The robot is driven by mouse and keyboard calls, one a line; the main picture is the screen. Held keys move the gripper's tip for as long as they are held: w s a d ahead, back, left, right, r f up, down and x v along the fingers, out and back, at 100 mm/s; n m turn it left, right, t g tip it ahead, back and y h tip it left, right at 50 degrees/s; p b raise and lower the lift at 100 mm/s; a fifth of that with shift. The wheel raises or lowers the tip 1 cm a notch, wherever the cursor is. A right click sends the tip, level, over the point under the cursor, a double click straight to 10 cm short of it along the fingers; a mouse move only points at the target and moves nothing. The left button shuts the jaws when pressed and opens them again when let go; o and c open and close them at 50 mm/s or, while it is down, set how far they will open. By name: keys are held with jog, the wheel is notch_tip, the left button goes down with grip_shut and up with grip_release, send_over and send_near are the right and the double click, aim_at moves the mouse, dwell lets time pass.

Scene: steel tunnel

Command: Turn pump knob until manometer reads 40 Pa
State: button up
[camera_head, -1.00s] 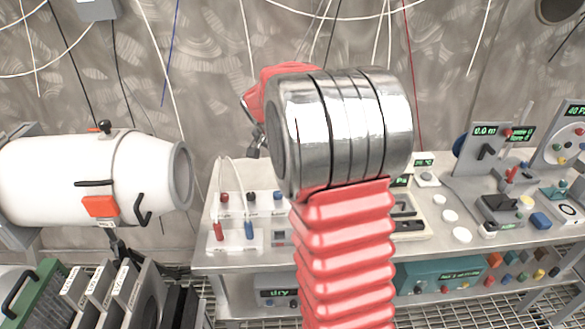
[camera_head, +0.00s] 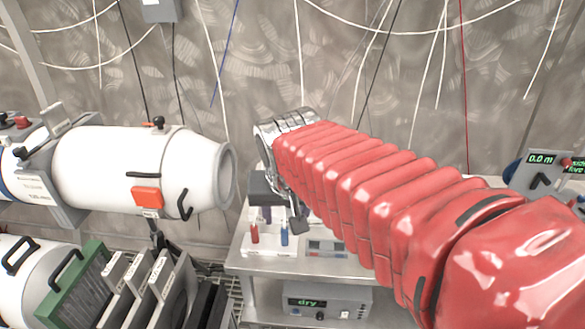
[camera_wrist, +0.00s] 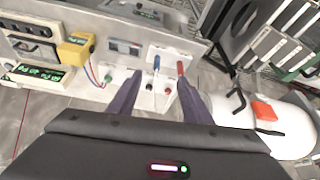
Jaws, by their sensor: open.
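My gripper (camera_wrist: 160,84) is open and empty. Its two dark fingers point at the bench in the wrist view, over a white panel with a blue plug (camera_wrist: 156,66), a red plug (camera_wrist: 180,68) and small round sockets. In the head view, the blue plug (camera_head: 284,233) and red plug (camera_head: 255,233) stand on the bench below my gripper. A small box with a grey display (camera_wrist: 125,47) is beside the panel; it also shows in the head view (camera_head: 326,248). I cannot make out which part is the pump knob or the manometer, and no Pa reading is legible.
A box reading "dry" (camera_head: 350,303) sits on the lower shelf. A yellow device (camera_wrist: 77,45) and green displays (camera_wrist: 40,73) are farther along the bench. My red arm hides much of the bench.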

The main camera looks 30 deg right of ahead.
jog(key=s+a+f+n+t+y, duration=0.1)
jog(key=s+a+n, duration=0.4)
jog(key=s+a, duration=0.2)
jog(key=shift+s+a+f+y, duration=0.25)
jog(key=shift+s+f+y, duration=0.15)
jog(key=shift+s, duration=0.55)
jog(key=shift+c, duration=0.4)
